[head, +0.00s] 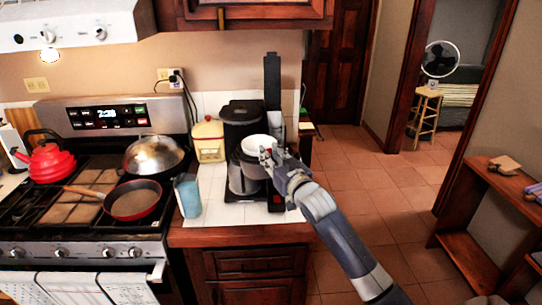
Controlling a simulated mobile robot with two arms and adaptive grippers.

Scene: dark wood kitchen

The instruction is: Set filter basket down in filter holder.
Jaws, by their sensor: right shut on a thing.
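A black coffee maker (243,114) stands on the white tiled counter, with a carafe (242,178) in its lower part. My right gripper (266,154) is at the front of the coffee maker, shut on the white filter basket (254,145). The basket is at the height of the coffee maker's middle, above the carafe. The filter holder is hard to make out behind the basket and gripper, and I cannot tell whether the basket touches it. My left gripper is not in view.
A blue cup (187,196) and a cream canister (208,141) stand left of the coffee maker. The stove (88,235) at left holds a red kettle (50,163), a frying pan (133,200) and a domed lid (153,155). The tiled floor at right is clear.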

